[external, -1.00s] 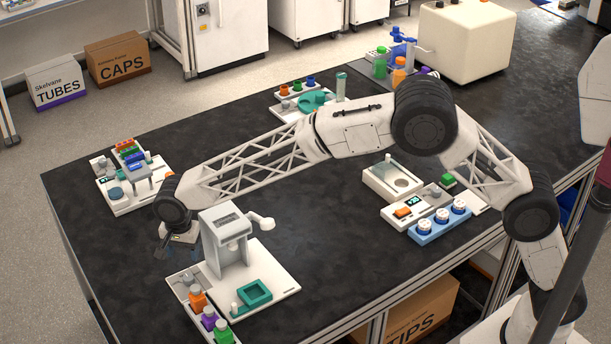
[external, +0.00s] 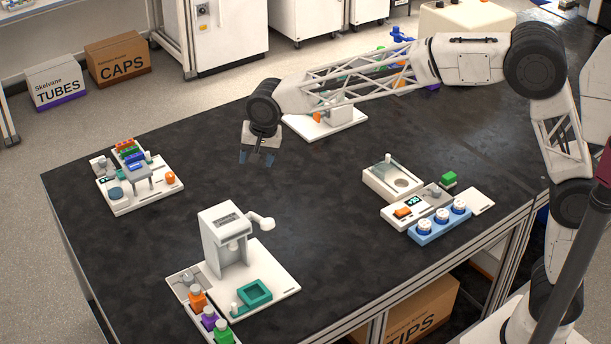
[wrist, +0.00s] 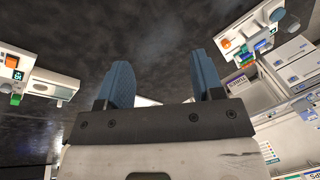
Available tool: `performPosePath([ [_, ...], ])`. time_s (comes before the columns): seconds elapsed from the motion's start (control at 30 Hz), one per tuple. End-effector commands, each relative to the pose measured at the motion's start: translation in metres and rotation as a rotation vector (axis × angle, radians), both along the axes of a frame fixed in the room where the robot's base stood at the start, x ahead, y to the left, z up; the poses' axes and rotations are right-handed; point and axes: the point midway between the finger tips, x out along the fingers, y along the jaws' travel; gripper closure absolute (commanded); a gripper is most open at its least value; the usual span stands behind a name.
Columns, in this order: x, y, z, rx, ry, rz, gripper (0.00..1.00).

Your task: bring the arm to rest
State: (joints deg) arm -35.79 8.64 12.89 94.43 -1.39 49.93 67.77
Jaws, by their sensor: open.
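My gripper (external: 258,158) hangs above the middle of the dark bench (external: 330,215) in the external view, pointing down, clear of the stations around it. In the wrist view its two blue fingers (wrist: 160,85) stand apart with nothing between them. The gripper is open and empty. My arm reaches in from the right, bent at the elbow, and passes above a white station (external: 338,124) at the back, hiding part of it.
A white press-like device (external: 222,240) stands front left, with capped bottles (external: 209,319) beside it. A tube station (external: 140,180) is at the left. A scale station (external: 410,208) and a blue rack (external: 440,228) stand at the right. The bench between them is clear.

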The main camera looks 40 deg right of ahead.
Motion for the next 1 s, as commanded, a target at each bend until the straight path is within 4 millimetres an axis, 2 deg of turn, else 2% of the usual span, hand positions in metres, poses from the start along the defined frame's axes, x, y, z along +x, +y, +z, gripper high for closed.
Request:
performPosePath([
  [0.03, -0.003, -0.021, 0.007, -0.004, -0.004, 0.007, 0.39],
  [0.1, -0.009, -0.047, 0.015, -0.013, -0.008, 0.024, 0.39],
  [0.27, -0.025, -0.105, 0.030, -0.033, -0.019, 0.065, 0.39],
  [0.5, -0.059, -0.187, 0.045, -0.064, -0.029, 0.123, 0.39],
  [0.77, -0.105, -0.267, 0.055, -0.098, -0.041, 0.188, 0.39],
  [1.0, -0.156, -0.333, 0.055, -0.129, -0.047, 0.249, 0.39],
])
